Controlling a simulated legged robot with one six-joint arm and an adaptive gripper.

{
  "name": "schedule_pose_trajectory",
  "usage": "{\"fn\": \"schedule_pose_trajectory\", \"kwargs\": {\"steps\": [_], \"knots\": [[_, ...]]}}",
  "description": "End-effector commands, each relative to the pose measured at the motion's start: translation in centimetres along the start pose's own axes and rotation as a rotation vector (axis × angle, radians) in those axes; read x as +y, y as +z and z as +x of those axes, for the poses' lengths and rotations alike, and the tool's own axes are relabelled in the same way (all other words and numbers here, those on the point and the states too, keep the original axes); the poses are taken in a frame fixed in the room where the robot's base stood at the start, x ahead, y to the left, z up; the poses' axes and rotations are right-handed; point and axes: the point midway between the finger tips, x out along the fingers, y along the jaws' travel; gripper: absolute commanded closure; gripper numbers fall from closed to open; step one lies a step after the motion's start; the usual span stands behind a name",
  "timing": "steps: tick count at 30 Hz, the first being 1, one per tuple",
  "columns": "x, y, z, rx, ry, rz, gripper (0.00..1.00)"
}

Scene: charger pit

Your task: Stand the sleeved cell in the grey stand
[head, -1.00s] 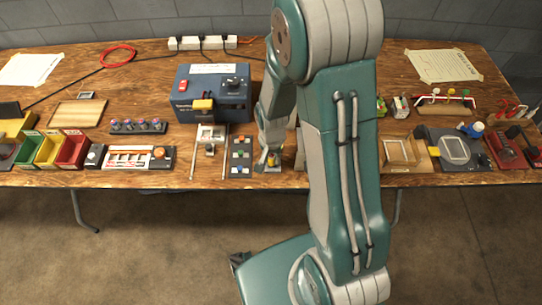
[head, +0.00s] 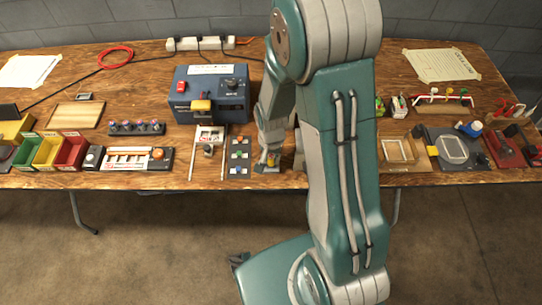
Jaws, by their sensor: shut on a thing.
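My gripper (head: 270,157) points down near the front edge of the table, just right of a dark panel with coloured buttons. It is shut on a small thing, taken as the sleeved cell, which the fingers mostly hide. A small patch of orange-yellow shows at the fingertips. A low grey block (head: 268,169), which looks like the grey stand, is directly under the fingers. I cannot tell whether the held thing touches it or is inside it.
The button panel (head: 239,158) is close on the left, beside a light-railed frame (head: 208,139). A blue charger box (head: 211,95) stands behind them. A rack with several small cells (head: 137,128) is farther left. My arm hides the table right of the gripper.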

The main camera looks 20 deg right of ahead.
Motion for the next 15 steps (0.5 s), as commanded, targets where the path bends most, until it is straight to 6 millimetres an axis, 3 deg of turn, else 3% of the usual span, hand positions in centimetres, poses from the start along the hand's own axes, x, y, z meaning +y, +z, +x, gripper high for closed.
{"fn": "schedule_pose_trajectory", "kwargs": {"steps": [15], "knots": [[0.0,-0.02,1.07,0.0,0.0,0.0,1.0]]}}
